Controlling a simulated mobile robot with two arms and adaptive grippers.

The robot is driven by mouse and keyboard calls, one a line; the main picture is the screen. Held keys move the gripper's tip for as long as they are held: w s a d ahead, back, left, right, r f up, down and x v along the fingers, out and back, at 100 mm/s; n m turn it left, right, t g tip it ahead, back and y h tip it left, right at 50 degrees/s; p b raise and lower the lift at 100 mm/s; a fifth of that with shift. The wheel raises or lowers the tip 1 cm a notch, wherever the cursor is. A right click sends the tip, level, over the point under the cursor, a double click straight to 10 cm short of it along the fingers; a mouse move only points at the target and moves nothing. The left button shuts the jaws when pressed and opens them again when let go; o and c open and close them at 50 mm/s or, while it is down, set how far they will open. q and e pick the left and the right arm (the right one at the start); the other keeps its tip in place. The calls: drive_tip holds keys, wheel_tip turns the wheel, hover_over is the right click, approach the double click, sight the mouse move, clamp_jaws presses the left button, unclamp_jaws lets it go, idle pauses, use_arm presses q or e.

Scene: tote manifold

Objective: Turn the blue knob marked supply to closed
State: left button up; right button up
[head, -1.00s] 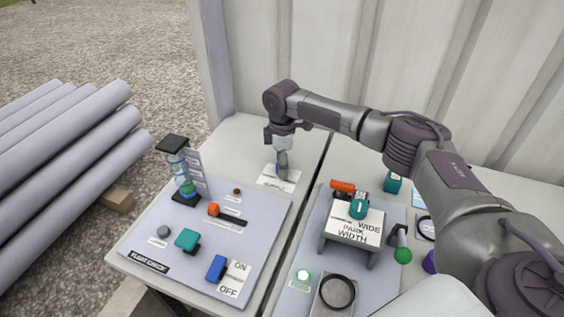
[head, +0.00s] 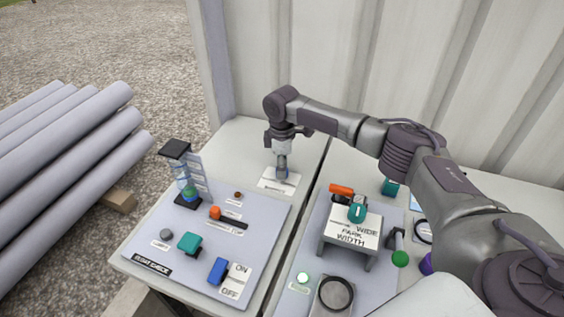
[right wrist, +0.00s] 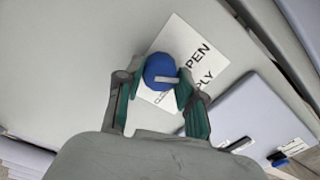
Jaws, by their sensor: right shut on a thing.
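The blue knob (right wrist: 158,66) sits on a white label plate (right wrist: 205,58) on the grey table top. The plate's letters read "OPEN" and part of "SUPPLY"; the rest is covered. My right gripper (right wrist: 160,84) is shut on the knob, with one green-lined finger on each side. In the head view my right gripper (head: 282,168) points down over the label plate (head: 279,183) and hides most of the knob. My left gripper is out of view.
In front stands a panel (head: 185,262) with a blue ON/OFF switch (head: 217,270), an orange-ended lever (head: 229,218) and a bottle stand (head: 181,170). Right of the table gap, another panel carries the WIDE/PARK WIDTH stand (head: 350,235). A corrugated wall (head: 290,60) rises behind.

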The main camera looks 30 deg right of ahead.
drive_tip(key=m+p, duration=0.6)
drive_tip(key=p, duration=0.1)
drive_tip(key=shift+r, duration=0.2)
drive_tip(key=m+p, duration=0.2)
drive_tip(key=m, duration=0.1)
drive_tip(key=shift+a+m+p, duration=0.1)
drive_tip(key=shift+m+p, duration=0.2)
drive_tip(key=shift+p, duration=0.1)
drive_tip(key=shift+f+m+p, duration=0.15)
drive_tip(key=shift+m+p, duration=0.75)
drive_tip(key=shift+m, duration=0.6)
drive_tip(key=o, duration=1.1)
drive_tip(key=shift+o, duration=0.2)
wheel_tip(320, 180, up, 12)
